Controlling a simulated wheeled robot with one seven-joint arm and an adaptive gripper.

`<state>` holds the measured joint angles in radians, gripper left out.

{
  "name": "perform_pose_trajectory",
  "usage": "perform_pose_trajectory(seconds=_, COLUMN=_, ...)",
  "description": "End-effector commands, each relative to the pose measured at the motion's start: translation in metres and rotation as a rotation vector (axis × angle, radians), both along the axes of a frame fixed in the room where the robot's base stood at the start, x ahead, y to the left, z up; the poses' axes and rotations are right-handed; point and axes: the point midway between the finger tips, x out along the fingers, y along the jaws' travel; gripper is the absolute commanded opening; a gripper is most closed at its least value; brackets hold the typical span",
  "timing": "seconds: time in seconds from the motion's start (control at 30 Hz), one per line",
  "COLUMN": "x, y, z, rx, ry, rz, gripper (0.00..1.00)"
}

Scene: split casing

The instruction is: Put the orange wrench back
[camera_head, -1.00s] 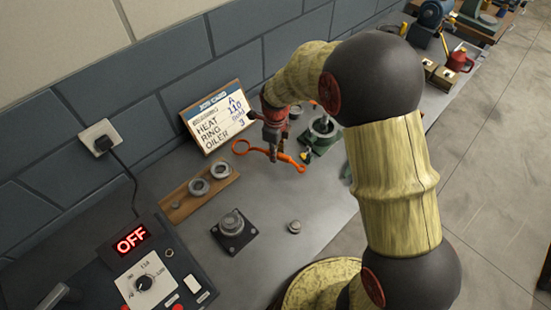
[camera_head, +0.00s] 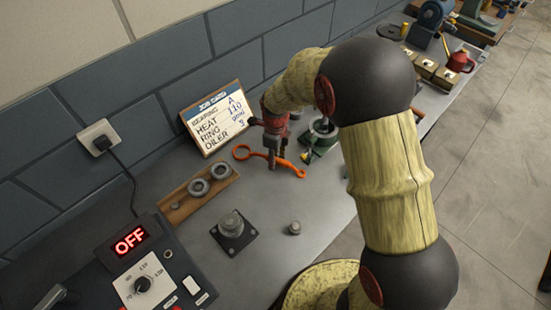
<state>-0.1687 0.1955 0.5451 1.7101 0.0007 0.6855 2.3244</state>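The orange wrench (camera_head: 287,165) has a ring at its left end and a smaller end at the right. It is low over the grey bench, in front of the job card. My gripper (camera_head: 272,164) points down with its fingers at the middle of the wrench's handle, and appears shut on it. The fingers hide a short part of the handle. Whether the wrench touches the bench is hard to tell.
A green device (camera_head: 322,134) stands close to the right of the wrench. The job card (camera_head: 215,117) leans behind. A wooden board (camera_head: 176,212) with rings lies left. A black-based post (camera_head: 232,232) and a small cylinder (camera_head: 295,228) stand in front. A control panel (camera_head: 150,280) reads OFF.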

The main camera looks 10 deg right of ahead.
Motion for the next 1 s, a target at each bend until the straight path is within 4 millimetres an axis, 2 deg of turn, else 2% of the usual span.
perform_pose_trajectory(seconds=0.27, x=0.0, y=0.0, z=0.008, rx=0.0, ry=-0.001, rz=0.0, gripper=0.33)
perform_pose_trajectory(seconds=0.37, x=0.0, y=0.0, z=0.022, rx=0.001, ry=-0.003, rz=0.0, gripper=0.33)
perform_pose_trajectory(seconds=0.73, x=0.0, y=0.0, z=0.096, rx=0.001, ry=-0.003, rz=0.0, gripper=0.33)
perform_pose_trajectory(seconds=0.83, x=0.0, y=0.0, z=0.11, rx=0.001, ry=-0.003, rz=0.0, gripper=0.33)
perform_pose_trajectory(seconds=1.0, x=0.0, y=0.0, z=0.121, rx=0.0, ry=0.0, rz=0.0, gripper=0.33)
